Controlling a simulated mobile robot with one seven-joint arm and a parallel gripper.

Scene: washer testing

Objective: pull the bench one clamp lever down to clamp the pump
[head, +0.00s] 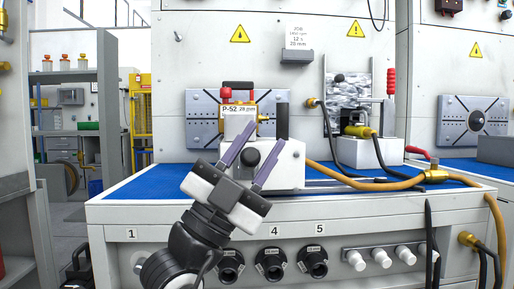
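The pump (239,128), a brass body with a white label reading P-52 28 mm, sits on a white fixture block (290,172) on the bench. A red and black piece (238,90) rises over the pump. A black upright handle (282,119) stands just right of it, and a red-gripped lever (390,83) stands upright farther right; I cannot tell for sure which is the clamp lever. My gripper (267,133) is open, its two purple fingers apart and pointing up right in front of the block. It hides part of the block and pump; contact cannot be told.
The blue bench top (150,184) is clear at the left. A yellow hose (385,184) runs across the right side to a brass fitting (434,173). A second white block (369,153) stands behind it. Black ports (271,264) and white knobs (380,258) line the front panel.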

